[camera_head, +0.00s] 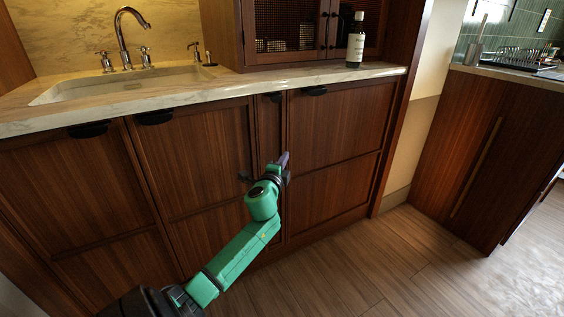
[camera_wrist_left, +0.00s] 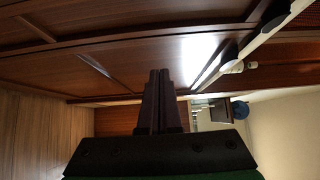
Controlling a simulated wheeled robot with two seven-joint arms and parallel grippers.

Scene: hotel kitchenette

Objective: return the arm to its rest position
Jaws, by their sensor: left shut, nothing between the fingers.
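My left arm, green with dark joints, reaches in from the bottom left in the head view. My left gripper (camera_head: 284,160) is in front of the lower wooden cabinets, below the counter. In the left wrist view the two dark fingers (camera_wrist_left: 158,98) are together, shut and empty. No object is held. My right gripper is not in either view.
Wooden cabinet fronts (camera_head: 335,128) stand just beyond the gripper, under a marble counter (camera_head: 228,92). The counter has a sink (camera_head: 120,84), a faucet (camera_head: 124,40) and a bottle (camera_head: 355,42). Wood floor (camera_head: 400,262) is clear at the lower right, beside another cabinet (camera_head: 480,150).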

